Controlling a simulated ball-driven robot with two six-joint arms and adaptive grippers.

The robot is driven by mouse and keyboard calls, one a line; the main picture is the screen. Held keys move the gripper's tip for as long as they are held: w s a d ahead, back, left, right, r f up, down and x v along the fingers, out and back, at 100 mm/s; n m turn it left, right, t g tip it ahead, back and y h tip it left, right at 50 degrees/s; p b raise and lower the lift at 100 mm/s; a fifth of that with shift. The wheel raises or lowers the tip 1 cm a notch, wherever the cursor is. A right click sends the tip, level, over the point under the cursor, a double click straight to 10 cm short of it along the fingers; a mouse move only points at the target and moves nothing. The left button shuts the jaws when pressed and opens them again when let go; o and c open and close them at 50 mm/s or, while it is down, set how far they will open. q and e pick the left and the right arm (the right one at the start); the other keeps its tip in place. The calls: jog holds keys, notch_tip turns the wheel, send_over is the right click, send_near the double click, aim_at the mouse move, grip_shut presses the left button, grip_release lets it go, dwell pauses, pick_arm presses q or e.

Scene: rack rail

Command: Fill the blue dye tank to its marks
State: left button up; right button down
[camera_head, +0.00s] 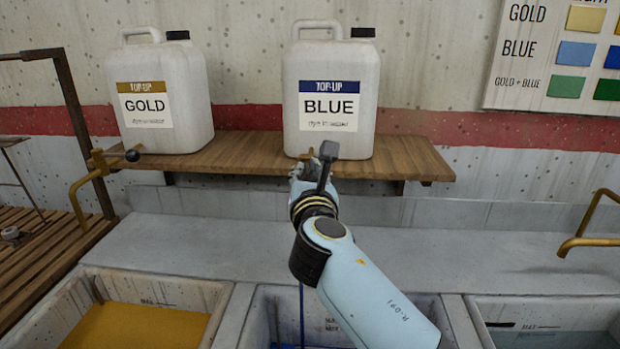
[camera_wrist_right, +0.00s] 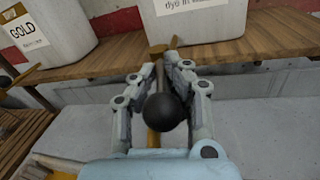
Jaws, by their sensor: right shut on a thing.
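My right gripper (camera_head: 308,166) is in front of the shelf, below the white jug labelled BLUE (camera_head: 331,70). In the right wrist view its fingers are shut on a brass tap lever with a black ball knob (camera_wrist_right: 165,112). The gripper and arm hide most of this tap in the head view. A thin blue stream (camera_head: 301,315) falls into the middle tank (camera_head: 262,305). A little blue liquid shows at the tank's bottom picture edge. Marks show on its back wall, partly hidden by my arm; the level against them cannot be told. My left gripper is not in view.
A white jug labelled GOLD (camera_head: 157,90) shares the wooden shelf (camera_head: 240,155). Another brass tap (camera_head: 85,185) with a black knob stands left, above the gold tank (camera_head: 135,325). A brass tap (camera_head: 580,235) is above the right tank (camera_head: 550,338). A colour chart (camera_head: 560,50) hangs right.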

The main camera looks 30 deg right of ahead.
aim_at(308, 171)
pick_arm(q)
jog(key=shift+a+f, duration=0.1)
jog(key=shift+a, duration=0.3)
pick_arm(e)
jog(key=shift+f, duration=0.4)
jog(key=shift+s, duration=0.1)
jog(key=c, duration=1.4)
grip_release()
jog(key=shift+a, duration=0.15)
jog(key=shift+d+r+h, duration=0.15)
jog(key=shift+d+h, duration=0.05)
jog(key=shift+h, duration=0.1)
notch_tip(308, 171, up, 10)
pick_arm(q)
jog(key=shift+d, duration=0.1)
